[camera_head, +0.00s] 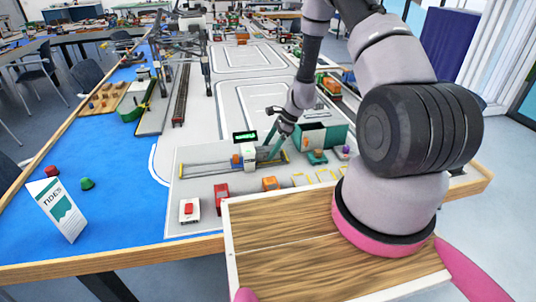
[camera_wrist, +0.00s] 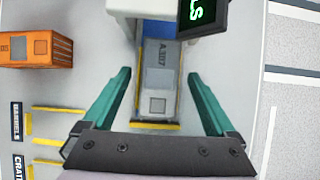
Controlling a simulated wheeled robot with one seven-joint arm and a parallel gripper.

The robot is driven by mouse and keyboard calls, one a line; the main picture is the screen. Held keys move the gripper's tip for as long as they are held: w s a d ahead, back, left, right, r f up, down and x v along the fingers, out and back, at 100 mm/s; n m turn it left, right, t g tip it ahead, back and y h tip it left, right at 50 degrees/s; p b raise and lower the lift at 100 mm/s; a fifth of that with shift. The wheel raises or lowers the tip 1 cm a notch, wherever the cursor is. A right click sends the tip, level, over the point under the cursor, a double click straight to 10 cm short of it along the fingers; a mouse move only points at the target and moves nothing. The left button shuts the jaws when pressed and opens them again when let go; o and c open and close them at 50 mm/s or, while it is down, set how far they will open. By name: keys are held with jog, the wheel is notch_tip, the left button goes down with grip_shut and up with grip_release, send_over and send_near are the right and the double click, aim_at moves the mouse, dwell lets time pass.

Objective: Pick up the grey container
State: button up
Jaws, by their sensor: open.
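The grey container (camera_wrist: 158,75) with dark lettering on its top shows in the wrist view. It lies lengthwise in a blue-and-yellow-edged bay, its far end under a white crane part (camera_wrist: 168,8). My gripper (camera_wrist: 159,78) is open and empty, its teal fingers on either side of the container, apart from it as seen from above. How high the fingers are over it I cannot tell. In the head view my gripper (camera_head: 267,151) points down beside the small white crane (camera_head: 246,153); I cannot make out the container clearly there.
A black display (camera_head: 245,136) with green letters stands close behind the crane, and shows at the top of the wrist view (camera_wrist: 203,14). An orange container (camera_wrist: 36,49) is at the left, above marked bays (camera_wrist: 55,123). A dark open box (camera_head: 318,136) stands right of my gripper.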

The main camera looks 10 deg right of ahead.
jog(key=shift+a+f, duration=0.35)
jog(key=shift+f, duration=0.25)
grip_shut()
jog(key=shift+r, duration=0.15)
